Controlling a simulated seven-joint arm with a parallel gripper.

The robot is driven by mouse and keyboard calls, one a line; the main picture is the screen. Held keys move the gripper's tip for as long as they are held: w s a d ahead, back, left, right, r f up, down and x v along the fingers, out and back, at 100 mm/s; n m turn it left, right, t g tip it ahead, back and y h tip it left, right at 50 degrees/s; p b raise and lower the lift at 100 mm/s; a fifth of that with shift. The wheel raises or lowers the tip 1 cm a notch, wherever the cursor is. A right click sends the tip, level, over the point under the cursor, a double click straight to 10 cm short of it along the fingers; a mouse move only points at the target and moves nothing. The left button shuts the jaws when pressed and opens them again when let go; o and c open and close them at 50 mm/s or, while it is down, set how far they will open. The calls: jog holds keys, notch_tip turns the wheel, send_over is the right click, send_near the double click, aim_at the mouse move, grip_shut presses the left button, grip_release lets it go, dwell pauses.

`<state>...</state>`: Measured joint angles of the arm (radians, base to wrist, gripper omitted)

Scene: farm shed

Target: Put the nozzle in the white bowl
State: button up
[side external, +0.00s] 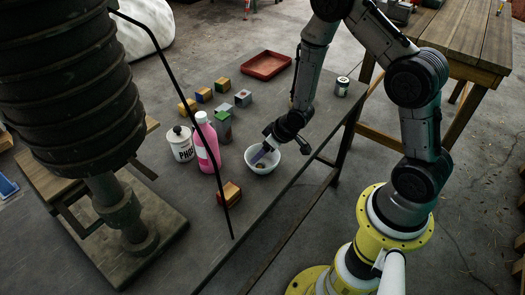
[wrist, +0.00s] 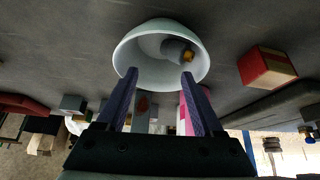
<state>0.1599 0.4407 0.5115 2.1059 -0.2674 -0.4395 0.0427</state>
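The white bowl (side external: 276,165) stands on the dark table below my gripper (side external: 262,155). It also shows at the top of the wrist view (wrist: 125,55). The nozzle (wrist: 176,48), grey with an orange tip, lies inside the bowl against its wall in the wrist view. In the side view the bowl's inside is partly hidden by my gripper. In the wrist view my gripper (wrist: 160,76) is open, with its two blue fingers well apart and nothing held between them. The fingertips overlap the bowl's near rim in that view.
A pink bottle (side external: 208,148), a white can (side external: 181,147) and a grey-green block or can (side external: 222,128) stand left of the bowl. A wooden block with red (side external: 229,194) lies nearer the front edge. Several small blocks (side external: 223,85) and a red tray (side external: 267,64) are farther back. A jar (side external: 342,87) stands at the right edge.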

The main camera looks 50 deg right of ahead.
dwell(0.5)
notch_tip(320, 180, up, 7)
dwell(0.5)
notch_tip(320, 180, up, 23)
jog(key=s+a+t+h, duration=0.1)
jog(key=s+a+t, duration=0.1)
jog(key=s+t, duration=0.15)
jog(key=s+a+g, duration=0.2)
jog(key=s+g, duration=0.2)
jog(key=s, duration=1.6)
jog(key=shift+s+m+y, duration=0.3)
jog(key=shift+s+m, duration=0.05)
jog(key=shift+m, duration=0.05)
